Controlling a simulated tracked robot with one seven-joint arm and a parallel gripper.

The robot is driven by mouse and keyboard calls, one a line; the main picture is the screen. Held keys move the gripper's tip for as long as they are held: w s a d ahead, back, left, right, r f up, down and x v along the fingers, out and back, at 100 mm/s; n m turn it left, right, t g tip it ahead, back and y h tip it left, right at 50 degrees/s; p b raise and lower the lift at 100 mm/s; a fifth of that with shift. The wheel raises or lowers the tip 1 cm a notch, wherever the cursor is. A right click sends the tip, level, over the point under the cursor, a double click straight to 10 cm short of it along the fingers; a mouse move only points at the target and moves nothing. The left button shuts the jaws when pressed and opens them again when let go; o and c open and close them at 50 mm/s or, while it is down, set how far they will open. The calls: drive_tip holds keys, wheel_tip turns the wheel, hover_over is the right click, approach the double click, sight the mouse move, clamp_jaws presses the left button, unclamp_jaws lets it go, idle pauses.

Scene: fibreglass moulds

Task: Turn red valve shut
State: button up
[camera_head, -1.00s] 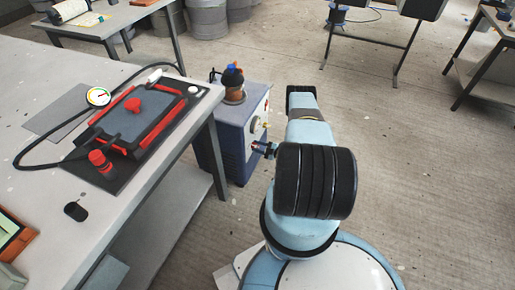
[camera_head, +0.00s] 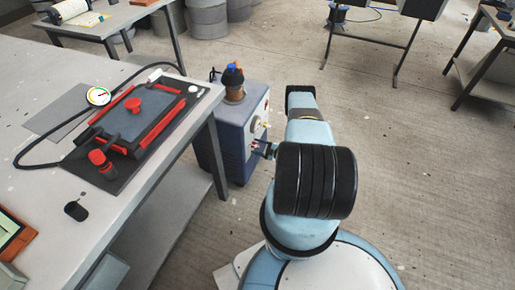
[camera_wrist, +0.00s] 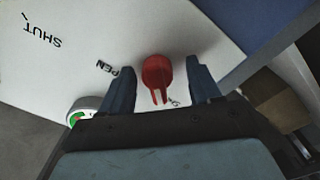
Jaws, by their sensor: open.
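The red valve (camera_wrist: 157,70) is on a white panel (camera_wrist: 60,68) in the wrist view. It has a rounded body with a narrow pronged part pointing down the picture. The word SHUT is printed at the left of the panel, and part of OPEN shows nearer the valve. My gripper (camera_wrist: 161,84) is open, with one dark finger on each side of the valve and a gap visible on both sides. In the head view my gripper (camera_head: 262,149) is at the right face of the blue cabinet (camera_head: 234,150); the valve is too small there to make out clearly.
A white-rimmed round fitting with green (camera_wrist: 84,112) is below left of the valve. The workbench (camera_head: 150,225) stands left of the cabinet, bearing a red-framed mould (camera_head: 150,118), a gauge (camera_head: 98,96) and a black hose.

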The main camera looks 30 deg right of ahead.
drive_tip(key=v, duration=1.3)
drive_tip(key=shift+s+d, duration=0.25)
drive_tip(key=shift+d, duration=0.05)
